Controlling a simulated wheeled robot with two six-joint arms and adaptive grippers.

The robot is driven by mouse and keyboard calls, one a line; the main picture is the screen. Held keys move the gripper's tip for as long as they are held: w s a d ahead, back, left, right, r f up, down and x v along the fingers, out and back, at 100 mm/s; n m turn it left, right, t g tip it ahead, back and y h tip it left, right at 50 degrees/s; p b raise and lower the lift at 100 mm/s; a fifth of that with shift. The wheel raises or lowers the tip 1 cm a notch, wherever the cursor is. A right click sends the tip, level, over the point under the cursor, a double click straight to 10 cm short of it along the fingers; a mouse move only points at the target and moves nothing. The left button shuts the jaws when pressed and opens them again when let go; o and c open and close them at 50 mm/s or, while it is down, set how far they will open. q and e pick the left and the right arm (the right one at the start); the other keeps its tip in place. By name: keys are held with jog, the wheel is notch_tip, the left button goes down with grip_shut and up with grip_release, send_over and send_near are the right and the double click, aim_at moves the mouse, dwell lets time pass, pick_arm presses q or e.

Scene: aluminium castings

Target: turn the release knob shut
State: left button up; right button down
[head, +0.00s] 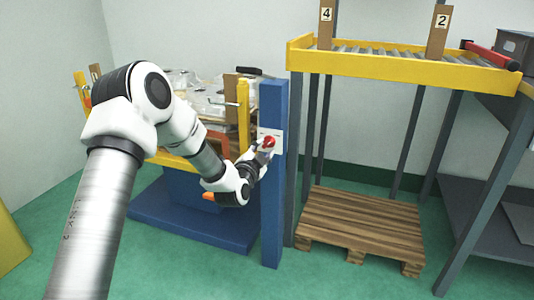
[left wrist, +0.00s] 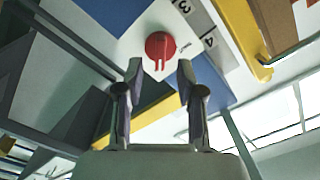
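The release knob (head: 269,142) is a red round knob on a white plate (head: 277,134) fixed to a blue post (head: 272,200). My left gripper (head: 262,150) is at the knob in the head view. In the left wrist view its two fingers (left wrist: 159,72) are apart, with the knob seen just beyond the gap between the tips. I cannot tell whether they touch it. My right gripper is not in view.
Behind the post, a yellow-framed station (head: 243,112) holds pale castings (head: 185,85). To the right stands a yellow roller conveyor (head: 400,66) with numbered boards. A wooden pallet (head: 362,228) lies below it. Green floor is clear in front.

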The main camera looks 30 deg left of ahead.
aim_at(268, 143)
pick_arm(q)
jog(key=shift+x, duration=1.45)
grip_shut()
jog(key=n+p, duration=0.1)
jog(key=n, duration=0.2)
jog(key=shift+r+n+p, duration=0.15)
jog(key=shift+n+p, duration=0.25)
jog(key=n+p, duration=0.1)
jog(key=n, duration=0.3)
jog(key=shift+s+a, duration=0.1)
jog(key=shift+a, duration=0.05)
jog(key=n, duration=0.5)
jog(key=shift+a+p, duration=0.1)
jog(key=shift+p, duration=0.25)
jog(key=n, duration=0.5)
